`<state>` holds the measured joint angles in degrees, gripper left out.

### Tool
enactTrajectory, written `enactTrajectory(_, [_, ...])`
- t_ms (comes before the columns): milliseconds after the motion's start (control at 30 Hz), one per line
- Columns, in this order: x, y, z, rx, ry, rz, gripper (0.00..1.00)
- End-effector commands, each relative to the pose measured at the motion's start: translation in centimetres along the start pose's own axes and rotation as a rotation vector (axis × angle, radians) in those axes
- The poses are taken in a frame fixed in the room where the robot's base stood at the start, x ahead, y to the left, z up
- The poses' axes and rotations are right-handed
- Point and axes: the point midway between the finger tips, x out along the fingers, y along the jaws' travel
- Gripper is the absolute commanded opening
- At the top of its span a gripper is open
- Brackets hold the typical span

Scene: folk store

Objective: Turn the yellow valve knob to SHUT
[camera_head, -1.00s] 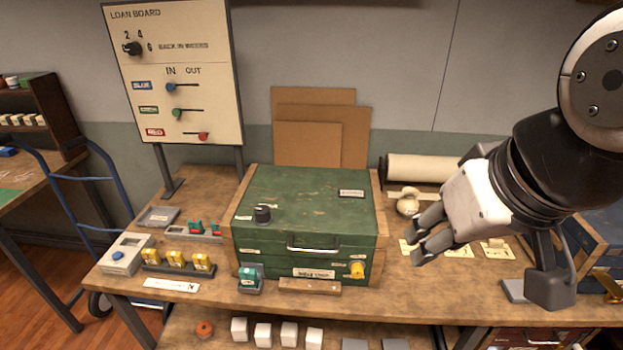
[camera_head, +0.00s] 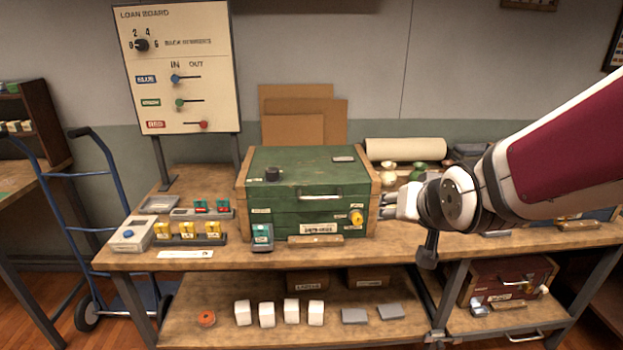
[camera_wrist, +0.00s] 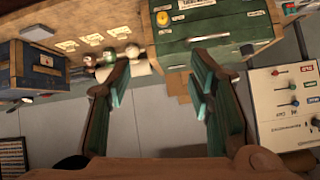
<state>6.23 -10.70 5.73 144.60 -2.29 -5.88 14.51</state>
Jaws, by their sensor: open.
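The yellow valve knob (camera_head: 356,217) is on the lower right of the front face of the green chest (camera_head: 285,219). It also shows in the wrist view (camera_wrist: 163,18), near the top, with a small label beside it. My gripper (camera_head: 386,206) is just right of the chest, apart from the knob. In the wrist view my gripper (camera_wrist: 150,68) has its two fingers spread with nothing between them. The lettering on the labels by the knob is too small to read.
A teal-topped device (camera_head: 262,236) and a wooden block (camera_head: 315,241) stand before the chest. Round objects (camera_head: 419,168) and a paper roll (camera_head: 405,149) lie behind my gripper.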

Motion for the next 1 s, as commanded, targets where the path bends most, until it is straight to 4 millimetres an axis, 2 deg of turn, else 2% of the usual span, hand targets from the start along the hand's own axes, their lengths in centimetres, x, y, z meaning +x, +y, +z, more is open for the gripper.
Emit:
enactTrajectory(33, [4.5,0.1,1.0,0.028,0.027,-0.014,0.48])
enactTrajectory(100, [8.7,0.0,1.4,0.073,0.088,-0.044,0.48])
enactTrajectory(300, [18.8,-0.1,3.6,0.223,0.261,-0.151,0.48])
enactTrajectory(400, [22.7,0.2,5.2,0.311,0.345,-0.209,0.48])
enactTrajectory(500, [25.5,0.6,6.8,0.396,0.42,-0.263,0.48])
enactTrajectory(600, [27.2,1.0,8.1,0.467,0.484,-0.306,0.48])
enactTrajectory(800, [28.3,1.6,9.3,0.545,0.559,-0.353,0.48])
enactTrajectory(1000, [29.3,1.4,8.4,0.556,0.575,-0.362,0.48])
